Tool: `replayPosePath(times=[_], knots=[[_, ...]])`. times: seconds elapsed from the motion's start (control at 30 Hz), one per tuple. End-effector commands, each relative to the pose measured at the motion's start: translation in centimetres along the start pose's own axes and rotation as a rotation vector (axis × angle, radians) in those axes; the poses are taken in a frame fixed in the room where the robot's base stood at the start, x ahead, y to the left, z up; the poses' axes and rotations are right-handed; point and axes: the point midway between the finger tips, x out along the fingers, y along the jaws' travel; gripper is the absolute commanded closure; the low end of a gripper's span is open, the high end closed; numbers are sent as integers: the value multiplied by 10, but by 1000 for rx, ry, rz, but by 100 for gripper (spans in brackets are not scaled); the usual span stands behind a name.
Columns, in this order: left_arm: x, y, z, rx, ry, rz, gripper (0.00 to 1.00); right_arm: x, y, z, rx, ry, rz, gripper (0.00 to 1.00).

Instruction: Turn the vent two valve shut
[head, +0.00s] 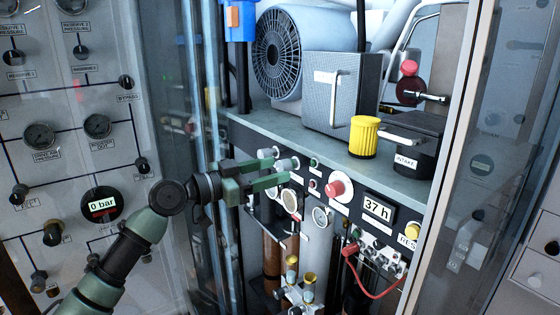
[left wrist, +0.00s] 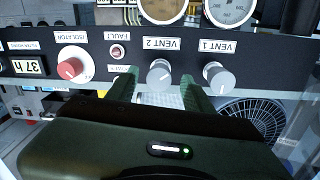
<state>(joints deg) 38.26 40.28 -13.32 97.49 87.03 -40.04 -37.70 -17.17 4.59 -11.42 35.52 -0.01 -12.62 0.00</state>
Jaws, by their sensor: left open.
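In the left wrist view, which shows the panel upside down, the knob (left wrist: 158,76) sits between the two green fingers of my left gripper (left wrist: 159,92). The fingers are open, with a gap on each side of it. In the head view my left gripper (head: 277,172) reaches the panel from the left, close to the vent two knob (head: 289,164). The similar vent one knob (left wrist: 217,78) is beside it, outside the fingers. My right gripper is not seen.
A red isolator knob (head: 338,187), a 37 h display (head: 378,207) and gauges share the panel. Above, a shelf holds a compressor (head: 282,52), a yellow filter (head: 364,136) and an intake box (head: 413,140). A glass door edge stands left of the panel.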

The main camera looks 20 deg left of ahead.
Motion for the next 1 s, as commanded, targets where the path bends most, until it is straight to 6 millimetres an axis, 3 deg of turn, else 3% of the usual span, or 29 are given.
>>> replayPosePath(times=[0.2,0.5,0.57,0.7,1.0], knots=[[23,0,-1,-1,0,0,49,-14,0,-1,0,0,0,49],[26,0,1,1,-1,0,49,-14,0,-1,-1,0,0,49],[26,0,1,1,-1,0,62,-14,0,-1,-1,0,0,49],[26,0,1,1,-1,0,100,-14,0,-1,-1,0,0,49],[25,0,3,26,-2,0,100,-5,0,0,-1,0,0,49]])
